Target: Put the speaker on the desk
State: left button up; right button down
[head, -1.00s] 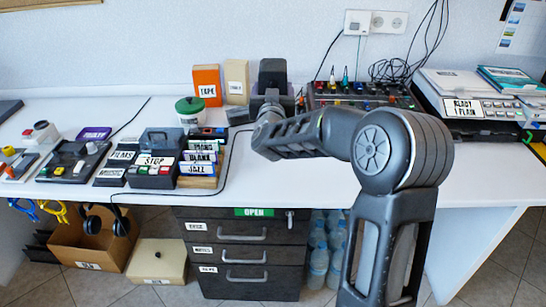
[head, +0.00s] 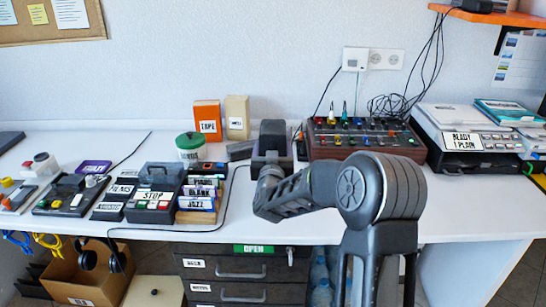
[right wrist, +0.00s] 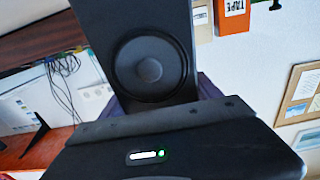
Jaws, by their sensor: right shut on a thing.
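The speaker (head: 272,134) is a dark box at the back of the desk, between the white box and the mixer. In the right wrist view it fills the upper middle, with its round cone (right wrist: 150,68) facing the camera. My right gripper (head: 272,158) is shut on the speaker. Its fingers are mostly hidden behind the speaker and the wrist housing. The white desk (head: 130,240) runs across the head view. I cannot tell whether the speaker's base touches it. My left gripper is not in view.
An orange TAPE box (head: 207,118), a white box (head: 237,117) and a green-lidded pot (head: 190,147) stand left of the speaker. A mixer (head: 360,138) is close on its right, a printer (head: 465,140) further right. Cassette items (head: 157,188) crowd the left; the desk's front middle is clear.

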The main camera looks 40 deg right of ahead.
jog(key=shift+f, duration=1.2)
jog(key=shift+c, duration=0.7)
grip_release()
jog(key=v, duration=1.2)
